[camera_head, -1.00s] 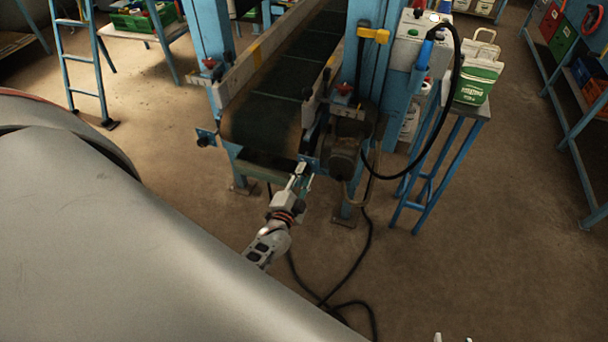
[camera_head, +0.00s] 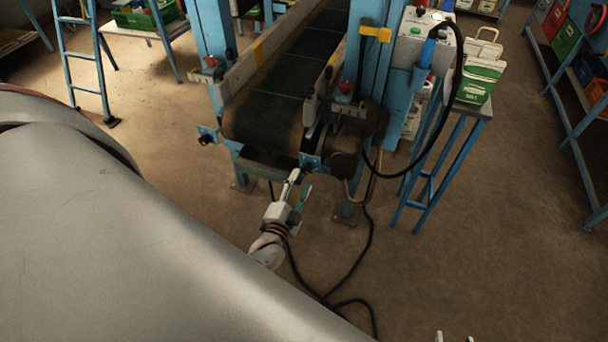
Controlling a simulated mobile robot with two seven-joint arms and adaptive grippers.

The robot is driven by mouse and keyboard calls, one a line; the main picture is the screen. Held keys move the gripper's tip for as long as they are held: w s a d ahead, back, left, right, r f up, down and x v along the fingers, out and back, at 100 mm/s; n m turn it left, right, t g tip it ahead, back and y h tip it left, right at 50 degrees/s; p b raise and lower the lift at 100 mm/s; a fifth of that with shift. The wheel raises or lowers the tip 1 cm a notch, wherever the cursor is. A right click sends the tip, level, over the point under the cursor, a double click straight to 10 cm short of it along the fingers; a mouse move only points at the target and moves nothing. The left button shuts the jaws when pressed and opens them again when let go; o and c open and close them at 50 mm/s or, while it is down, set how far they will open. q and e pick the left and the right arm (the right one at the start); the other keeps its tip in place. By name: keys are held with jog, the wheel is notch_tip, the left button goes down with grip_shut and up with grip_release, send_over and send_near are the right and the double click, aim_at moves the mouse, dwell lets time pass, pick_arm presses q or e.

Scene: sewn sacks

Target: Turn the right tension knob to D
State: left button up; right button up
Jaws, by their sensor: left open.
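The conveyor (camera_head: 268,125) ends toward me with a blue bracket at each front corner. The right tension knob (camera_head: 307,168) is a small dark knob on the right bracket; its pointer and letters are too small to read. The left tension knob (camera_head: 205,139) is on the left bracket. My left gripper (camera_head: 299,184) is open, just below and in front of the right knob. One fingertip is close to the knob; I cannot tell whether they touch. Only two separate fingertips of my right gripper (camera_head: 453,338) show at the bottom edge, well away from the conveyor.
A dark motor (camera_head: 349,158) sits right of the knob. A black cable (camera_head: 368,235) hangs and runs over the floor below.

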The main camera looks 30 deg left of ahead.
pick_arm(q)
jog(key=shift+v, duration=1.25)
